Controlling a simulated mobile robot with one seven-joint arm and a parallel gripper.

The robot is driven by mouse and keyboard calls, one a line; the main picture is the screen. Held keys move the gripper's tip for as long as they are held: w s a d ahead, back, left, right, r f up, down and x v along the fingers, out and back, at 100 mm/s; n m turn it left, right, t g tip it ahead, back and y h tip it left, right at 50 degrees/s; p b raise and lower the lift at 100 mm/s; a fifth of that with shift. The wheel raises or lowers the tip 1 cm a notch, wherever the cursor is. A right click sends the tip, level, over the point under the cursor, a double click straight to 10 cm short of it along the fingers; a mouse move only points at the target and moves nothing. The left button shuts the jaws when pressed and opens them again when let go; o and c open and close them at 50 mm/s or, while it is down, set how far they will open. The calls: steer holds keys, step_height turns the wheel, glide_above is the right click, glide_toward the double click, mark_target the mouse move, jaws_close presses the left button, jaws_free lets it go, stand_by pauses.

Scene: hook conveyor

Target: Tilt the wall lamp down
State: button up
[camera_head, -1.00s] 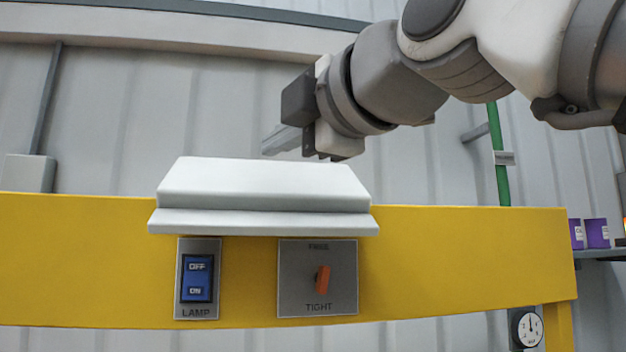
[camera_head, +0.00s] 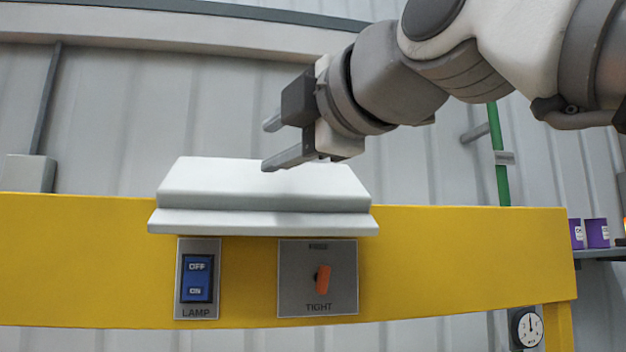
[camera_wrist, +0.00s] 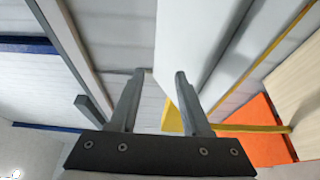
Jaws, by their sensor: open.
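The wall lamp (camera_head: 262,185) is a white, wedge-shaped housing on the yellow beam in the head view. In the wrist view its white body (camera_wrist: 180,45) runs up from between and beside the fingertips. My gripper (camera_head: 270,145) is open and empty, above the lamp's top right part, its fingers pointing left. In the wrist view my gripper (camera_wrist: 160,75) has its two fingers spread. The right fingertip overlaps the white lamp in that view; I cannot tell whether it touches. Below the lamp are a blue lamp switch (camera_head: 197,279) and an orange knob (camera_head: 323,279) marked FREE and TIGHT.
The yellow beam (camera_head: 470,260) spans the head view. A gauge (camera_head: 526,328) hangs at the lower right, with purple boxes (camera_head: 597,233) on a shelf beyond. A green pole (camera_head: 502,170) stands behind my arm. The space left of my gripper is clear.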

steer(key=b+v, duration=0.3)
steer(key=v, duration=1.4)
steer(key=shift+s, duration=0.15)
steer(key=shift+d, duration=0.1)
steer(key=w+d+f+m+g+h, duration=0.1)
steer(key=w+f+m+h, duration=0.2)
steer(key=f, duration=0.6)
steer(key=w+f+m+g+h, duration=0.1)
steer(key=w+f+m+h, duration=0.1)
steer(key=w+f+m, duration=0.5)
steer(key=d+f+m+g+h, duration=0.1)
steer(key=f+m+g+h, duration=0.15)
steer(key=f, duration=0.85)
steer(key=s+d+f+m+g+h, duration=0.1)
steer(key=f+m, duration=0.3)
steer(key=f, duration=0.4)
steer(key=s+d+f+m+g+h, duration=0.1)
steer(key=s+d+f+m+g, duration=0.1)
steer(key=f, duration=0.7)
steer(key=s+d+f+m+g+h, duration=0.1)
steer(key=d+f+m, duration=0.3)
steer(key=f, duration=0.5)
steer(key=m, duration=0.2)
steer(key=shift+s+f+m, duration=0.15)
steer(key=shift+f+m, duration=0.05)
steer(key=shift+m, duration=0.15)
steer(key=shift+r+g, duration=0.1)
steer(key=shift+g, duration=0.15)
steer(key=shift+c, duration=0.2)
